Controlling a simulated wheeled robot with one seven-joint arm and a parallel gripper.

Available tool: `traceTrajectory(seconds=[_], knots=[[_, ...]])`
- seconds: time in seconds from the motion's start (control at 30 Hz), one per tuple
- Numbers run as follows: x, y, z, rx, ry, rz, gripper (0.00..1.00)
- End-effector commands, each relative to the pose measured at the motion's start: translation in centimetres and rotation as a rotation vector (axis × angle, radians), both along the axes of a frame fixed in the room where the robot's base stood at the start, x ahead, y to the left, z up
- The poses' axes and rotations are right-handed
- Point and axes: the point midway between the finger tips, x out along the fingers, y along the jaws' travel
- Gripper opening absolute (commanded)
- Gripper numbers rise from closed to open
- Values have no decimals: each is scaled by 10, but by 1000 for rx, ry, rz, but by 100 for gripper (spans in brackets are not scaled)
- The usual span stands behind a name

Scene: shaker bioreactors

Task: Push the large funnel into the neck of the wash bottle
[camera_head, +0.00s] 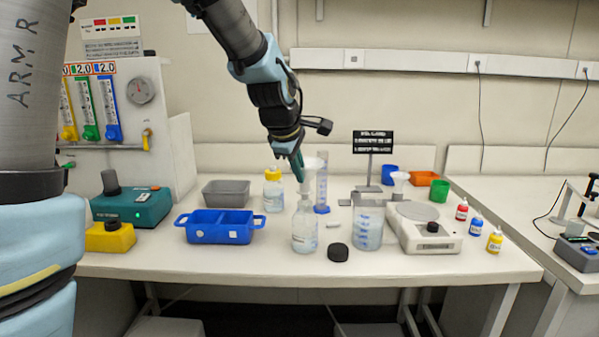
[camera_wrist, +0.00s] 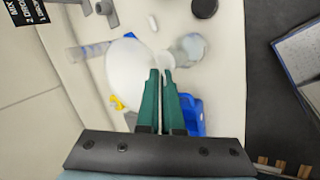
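In the wrist view, the fingertips (camera_wrist: 160,74) overlap the edge of the wide white funnel (camera_wrist: 130,78), with the bottle (camera_wrist: 188,47) just beyond. The fingers hide part of the funnel.
A black cap (camera_head: 338,252) lies in front of the bottle. A graduated cylinder (camera_head: 322,185), a yellow-capped bottle (camera_head: 273,192) and a beaker (camera_head: 368,232) stand close by. A blue tray (camera_head: 190,234) is on the left, a balance (camera_head: 430,238) on the right.

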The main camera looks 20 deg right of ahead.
Motion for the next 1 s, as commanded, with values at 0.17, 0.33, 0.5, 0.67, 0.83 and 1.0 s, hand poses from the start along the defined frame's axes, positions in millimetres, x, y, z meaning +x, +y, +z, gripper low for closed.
traceTrajectory(seconds=[0.17, 0.33, 0.5, 0.67, 0.83, 1.0], knots=[[0, 0, 0, 0, 0, 0, 0], [0, 0, 0, 0, 0, 0, 0], [0, 0, -2, 0, 0, 0, 0], [0, 0, -5, 0, 0, 0, 0], [0, 0, -7, 0, 0, 0, 0], [0, 0, -10, 0, 0, -1, 0]])
